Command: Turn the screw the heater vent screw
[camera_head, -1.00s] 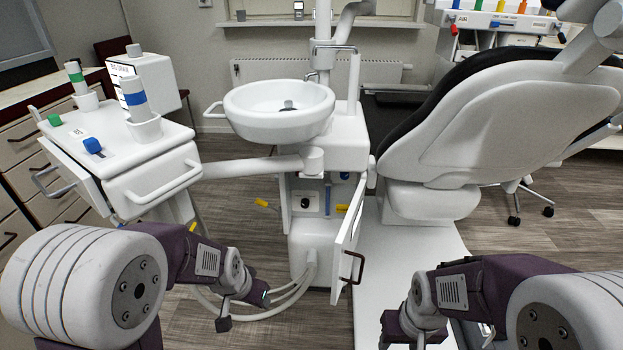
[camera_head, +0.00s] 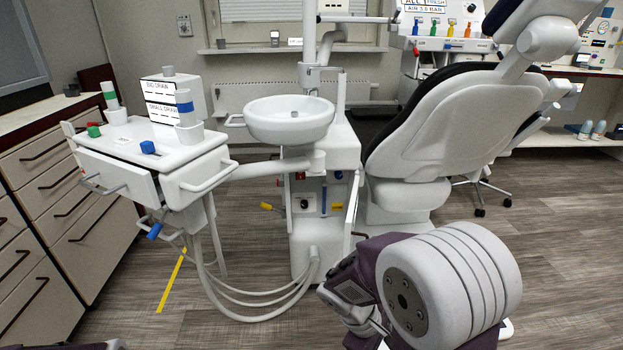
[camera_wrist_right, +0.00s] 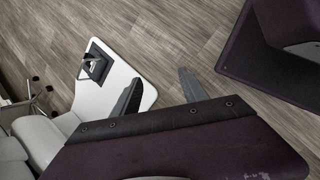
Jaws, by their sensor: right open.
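The heater is a white ribbed radiator (camera_head: 232,98) low on the back wall, under the window sill in the head view. The basin unit hides part of it. I cannot make out the vent screw at this size. My right gripper (camera_wrist_right: 160,90) is open and empty in the right wrist view, with its two fingers apart over the floor. It is far from the radiator. In the head view my right arm crosses the lower right, and its fingers cannot be made out. My left gripper is not in view.
A round white basin (camera_head: 290,122) on its unit and a dental chair (camera_head: 435,135) stand between me and the back wall. An instrument tray unit (camera_head: 180,155) with hoses is at left, before drawers (camera_head: 75,215).

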